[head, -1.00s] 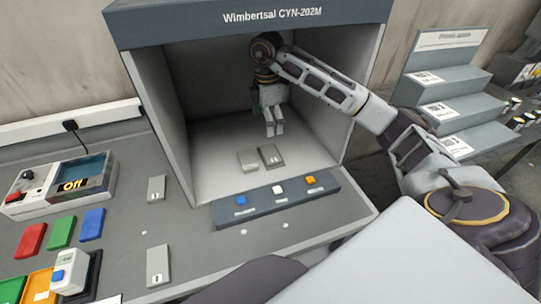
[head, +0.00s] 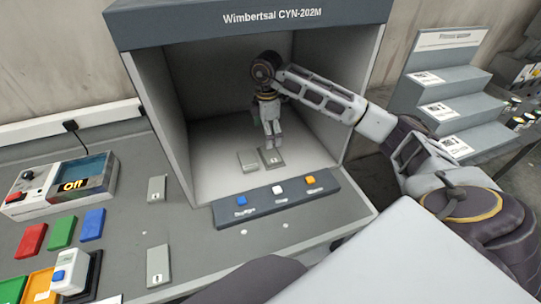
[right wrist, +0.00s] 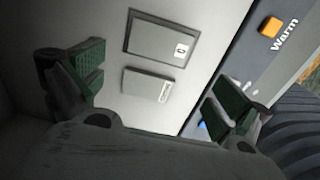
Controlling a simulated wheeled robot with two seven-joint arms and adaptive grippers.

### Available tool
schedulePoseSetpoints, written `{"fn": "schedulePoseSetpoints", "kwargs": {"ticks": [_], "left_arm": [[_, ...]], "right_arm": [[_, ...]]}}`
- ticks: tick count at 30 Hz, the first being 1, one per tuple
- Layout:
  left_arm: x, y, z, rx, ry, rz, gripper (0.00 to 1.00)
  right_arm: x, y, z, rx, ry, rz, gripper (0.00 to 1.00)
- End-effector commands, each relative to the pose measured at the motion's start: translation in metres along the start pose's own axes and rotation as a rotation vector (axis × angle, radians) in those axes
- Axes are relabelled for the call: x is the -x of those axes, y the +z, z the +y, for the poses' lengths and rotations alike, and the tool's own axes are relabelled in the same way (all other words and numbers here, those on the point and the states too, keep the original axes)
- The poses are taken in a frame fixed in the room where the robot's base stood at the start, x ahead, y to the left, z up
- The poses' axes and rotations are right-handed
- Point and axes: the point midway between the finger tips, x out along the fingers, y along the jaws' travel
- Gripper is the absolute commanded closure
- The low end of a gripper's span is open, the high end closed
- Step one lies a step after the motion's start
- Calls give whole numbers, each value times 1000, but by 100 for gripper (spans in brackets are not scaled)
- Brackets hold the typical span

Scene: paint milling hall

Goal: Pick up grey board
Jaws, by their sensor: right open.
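Two small grey boards lie inside the booth. One is a board marked 0 (head: 272,158), which also shows within a dark rectangular border in the right wrist view (right wrist: 158,38). The other is a plain-looking grey board (head: 248,162) just left of it; the right wrist view shows it with a white label (right wrist: 147,84). My right gripper (head: 272,142) points down inside the booth, just above the boards. In the right wrist view its green-padded fingers (right wrist: 160,85) are apart, with the labelled board visible between them. Nothing is held. My left gripper is out of view.
The booth (head: 183,130) has side walls and a top around my arm. A button strip (head: 277,201) runs along its front. More grey plates (head: 157,188) lie on the bench at left, near coloured pads (head: 62,232) and a device reading Off (head: 62,188). A stepped rack (head: 450,110) stands right.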

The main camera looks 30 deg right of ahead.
Motion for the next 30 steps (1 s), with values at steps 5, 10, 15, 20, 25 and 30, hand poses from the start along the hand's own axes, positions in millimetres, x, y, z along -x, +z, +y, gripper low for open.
{"fn": "schedulePoseSetpoints", "kwargs": {"ticks": [5, 10, 15, 20, 25, 30], "left_arm": [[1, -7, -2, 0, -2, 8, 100], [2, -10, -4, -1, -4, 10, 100], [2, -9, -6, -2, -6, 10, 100], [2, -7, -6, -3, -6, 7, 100], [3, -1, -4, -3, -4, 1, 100], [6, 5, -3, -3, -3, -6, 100]], "right_arm": [[-23, 0, 0, 0, -2, -1, 0], [-36, 0, 0, 0, 0, -1, 0], [-38, 0, 0, 0, 1, 0, 0], [-38, 0, 0, 0, 1, 0, 0], [-41, 0, 0, 0, 0, 0, 0], [-55, 1, 1, -1, -3, -1, 0]]}}
